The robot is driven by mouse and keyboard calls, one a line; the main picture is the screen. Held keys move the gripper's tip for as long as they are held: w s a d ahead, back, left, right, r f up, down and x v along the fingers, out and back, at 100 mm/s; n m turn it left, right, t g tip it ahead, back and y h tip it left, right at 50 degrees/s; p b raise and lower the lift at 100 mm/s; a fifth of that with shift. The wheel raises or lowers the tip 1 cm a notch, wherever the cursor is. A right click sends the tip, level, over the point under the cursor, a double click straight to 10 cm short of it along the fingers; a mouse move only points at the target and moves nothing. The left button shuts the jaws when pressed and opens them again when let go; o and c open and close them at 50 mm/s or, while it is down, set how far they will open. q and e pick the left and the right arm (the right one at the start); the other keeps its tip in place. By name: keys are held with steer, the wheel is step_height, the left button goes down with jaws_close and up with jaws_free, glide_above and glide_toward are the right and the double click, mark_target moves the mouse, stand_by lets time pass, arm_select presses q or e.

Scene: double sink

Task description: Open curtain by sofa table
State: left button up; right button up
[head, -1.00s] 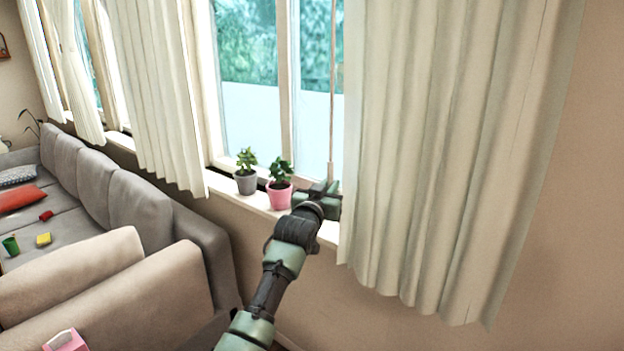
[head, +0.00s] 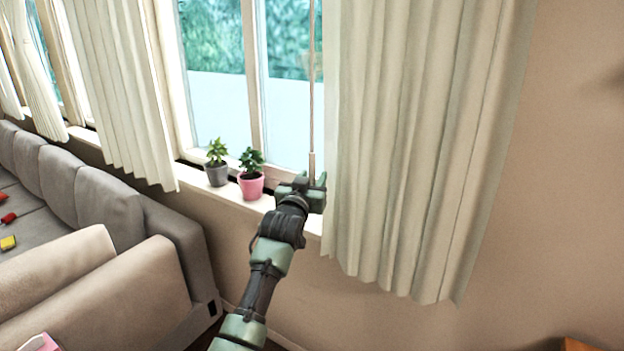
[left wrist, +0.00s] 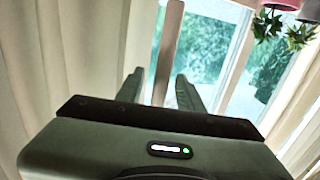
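The cream curtain (head: 415,150) hangs at the right of the window and covers its right part. A thin brown rod (head: 312,110) hangs along its left edge. My left gripper (head: 303,183) is at the rod's lower end, just above the windowsill and beside the curtain's edge. In the left wrist view my left gripper (left wrist: 158,85) has its two fingers apart, and the rod (left wrist: 168,45) runs between them. I cannot tell whether a finger touches it. The curtain (left wrist: 60,70) fills the left of that view. My right gripper is not in view.
A grey potted plant (head: 216,165) and a pink potted plant (head: 251,178) stand on the windowsill (head: 236,192), left of my left gripper. A grey sofa (head: 105,205) stands below the window at the left. The wall at the right is bare.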

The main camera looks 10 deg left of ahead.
arm_select(q)
steer(key=shift+s+f, duration=0.1)
steer(key=shift+s, duration=0.25)
steer(key=s+b, duration=0.2)
steer(key=s, duration=0.5)
steer(key=shift+a, duration=0.3)
steer(key=shift+s, duration=0.1)
